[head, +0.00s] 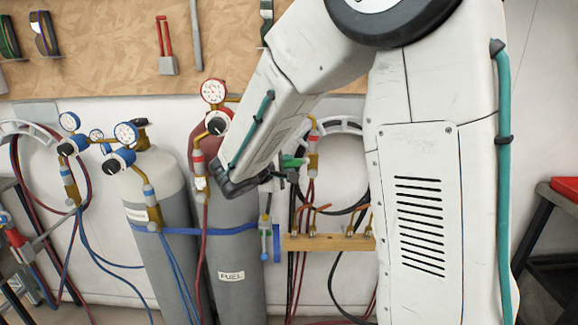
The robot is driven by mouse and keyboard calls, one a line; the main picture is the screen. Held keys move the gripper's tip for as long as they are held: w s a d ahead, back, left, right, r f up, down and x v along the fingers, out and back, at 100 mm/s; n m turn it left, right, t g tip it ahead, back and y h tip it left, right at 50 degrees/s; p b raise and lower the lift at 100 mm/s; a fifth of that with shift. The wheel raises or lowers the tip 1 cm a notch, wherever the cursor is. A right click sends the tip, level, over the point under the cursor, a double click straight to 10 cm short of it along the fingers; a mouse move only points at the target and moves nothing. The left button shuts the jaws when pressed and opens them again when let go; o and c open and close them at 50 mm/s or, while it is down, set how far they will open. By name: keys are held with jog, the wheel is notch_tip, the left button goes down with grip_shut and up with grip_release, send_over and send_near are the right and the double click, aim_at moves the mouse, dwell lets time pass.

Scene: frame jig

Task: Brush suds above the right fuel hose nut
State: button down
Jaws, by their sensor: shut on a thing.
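My gripper (283,172) shows small and dark beyond the end of my white arm, left of the hanging hoses. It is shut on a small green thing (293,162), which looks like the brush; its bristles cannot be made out. Just right of it is a red and brass hose fitting (313,140) with a red hose below. I cannot tell whether brush and fitting touch. Another red and brass fitting (199,168) hangs below the red-rimmed gauge (214,92) at the grey FUEL cylinder (236,255), its hose running down. No suds can be made out.
A second grey cylinder (160,195) with blue hoses stands left, and a blue strap (185,231) crosses both. A wooden bar (328,243) with brass fittings sticks out below my gripper. Coiled hoses hang on the wall behind. A dark stand (545,235) is at the right.

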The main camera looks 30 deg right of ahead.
jog(key=shift+d, duration=0.15)
dwell(1.5)
jog(key=shift+a, duration=0.2)
jog(key=shift+s+a, duration=0.55)
jog(key=shift+s, duration=0.3)
jog(key=shift+s+a, duration=0.55)
jog(key=shift+s, duration=0.25)
jog(key=shift+s+a, duration=0.55)
jog(key=shift+s, duration=0.3)
